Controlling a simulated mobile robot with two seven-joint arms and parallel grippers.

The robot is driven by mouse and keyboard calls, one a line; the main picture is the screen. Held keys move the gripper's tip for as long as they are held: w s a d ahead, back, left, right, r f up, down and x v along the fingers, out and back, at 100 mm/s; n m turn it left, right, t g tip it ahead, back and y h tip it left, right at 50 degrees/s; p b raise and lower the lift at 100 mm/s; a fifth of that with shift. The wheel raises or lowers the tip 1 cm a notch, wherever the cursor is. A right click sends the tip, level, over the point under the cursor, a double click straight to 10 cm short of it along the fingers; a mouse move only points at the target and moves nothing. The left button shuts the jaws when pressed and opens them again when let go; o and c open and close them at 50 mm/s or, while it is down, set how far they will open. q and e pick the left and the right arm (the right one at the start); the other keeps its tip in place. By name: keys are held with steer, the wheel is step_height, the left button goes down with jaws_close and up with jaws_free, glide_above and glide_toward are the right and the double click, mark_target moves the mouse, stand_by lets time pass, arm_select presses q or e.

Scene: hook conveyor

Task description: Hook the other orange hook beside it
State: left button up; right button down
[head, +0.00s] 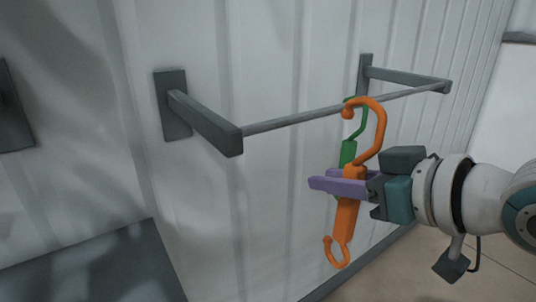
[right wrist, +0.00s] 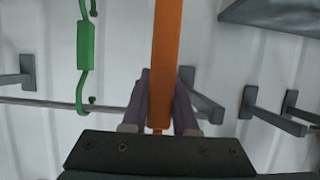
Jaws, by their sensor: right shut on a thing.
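The orange hook (head: 346,218) is in my right gripper (head: 322,182), whose purple fingers are shut on its middle body. It is nearly upright, with its large curved end at the top and a small hook at the bottom. In the head view its top overlaps the thin grey rail (head: 290,119); I cannot tell whether they touch. A green hook (head: 348,152) hangs on the rail, partly hidden behind the orange one. In the right wrist view the orange body (right wrist: 167,60) lies between the fingers, and the green hook (right wrist: 85,45) is at left, apart from it. My left gripper is not in view.
Grey bracket arms (head: 205,122) and (head: 410,80) carry the rail from the corrugated white wall (head: 270,60). The rail is bare left of the hooks. More wall brackets (right wrist: 262,105) show in the right wrist view. A dark flat surface (head: 95,275) is at lower left.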

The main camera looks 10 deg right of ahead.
steer(key=shift+s+d+p, duration=0.25)
steer(key=shift+s+p, duration=0.1)
steer(key=shift+s, duration=0.35)
steer(key=shift+s+d+p, duration=0.3)
steer(key=shift+s+p, duration=0.05)
steer(key=shift+s, duration=0.35)
steer(key=shift+s+d+p, duration=0.25)
steer(key=shift+s+p, duration=0.1)
steer(key=shift+s, duration=0.35)
